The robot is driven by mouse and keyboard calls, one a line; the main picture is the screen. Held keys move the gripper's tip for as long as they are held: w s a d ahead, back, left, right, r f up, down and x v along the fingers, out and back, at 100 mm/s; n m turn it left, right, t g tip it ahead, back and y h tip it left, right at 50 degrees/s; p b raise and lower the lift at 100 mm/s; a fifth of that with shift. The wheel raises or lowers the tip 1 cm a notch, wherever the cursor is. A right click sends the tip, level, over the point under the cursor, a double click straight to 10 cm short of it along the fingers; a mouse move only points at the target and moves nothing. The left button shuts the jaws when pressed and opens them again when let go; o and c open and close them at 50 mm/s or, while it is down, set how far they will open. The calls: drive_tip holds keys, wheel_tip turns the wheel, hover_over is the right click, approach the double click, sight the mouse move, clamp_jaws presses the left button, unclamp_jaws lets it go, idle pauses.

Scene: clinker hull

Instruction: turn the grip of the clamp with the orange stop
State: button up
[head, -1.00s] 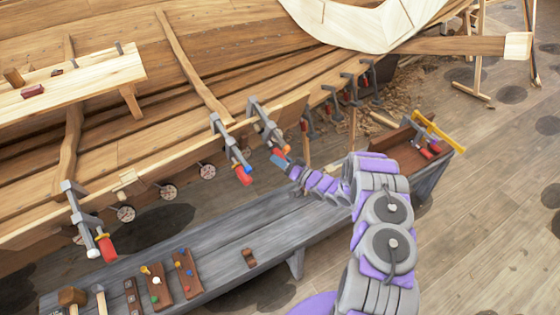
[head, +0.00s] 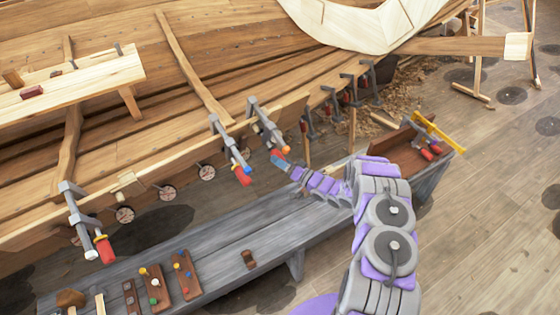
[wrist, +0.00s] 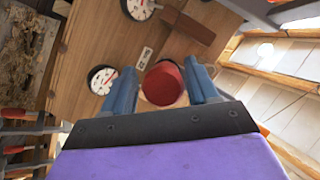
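The clamp with the orange stop (head: 286,148) hangs on the hull's edge at mid-picture in the head view. Its red grip (head: 279,152) points down, just above my gripper (head: 277,160). In the wrist view the red grip (wrist: 163,85) shows end-on as a round face. It lies between the two blue fingers of my gripper (wrist: 162,82), with a thin gap on each side. The fingers are apart, and I see no clear contact. The orange stop is hidden in the wrist view.
A blue-stop clamp (head: 230,152) hangs close on the left, and a white-stop clamp (head: 88,225) farther left. Several clamps (head: 345,90) hang to the right. A grey bench (head: 220,265) runs below. Round dials (wrist: 101,80) sit on the hull planking.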

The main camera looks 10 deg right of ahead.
drive_tip(key=shift+o, duration=0.4)
drive_tip(key=shift+r, duration=0.15)
drive_tip(key=shift+d, duration=0.1)
drive_tip(key=shift+s+d, duration=0.2)
drive_tip(key=p+v, duration=0.1)
drive_tip(key=v, duration=1.5)
drive_tip(key=shift+s+d+f, duration=0.25)
drive_tip(key=shift+d, duration=0.05)
drive_tip(key=s+a+r+n+t+h+b, duration=0.2)
drive_tip(key=a+n+h+b, duration=0.1)
drive_tip(key=a+n+h, duration=0.2)
drive_tip(key=shift+n, duration=0.3)
drive_tip(key=b+x, duration=0.3)
drive_tip(key=x, duration=1.4)
drive_tip(key=shift+w+f, duration=0.1)
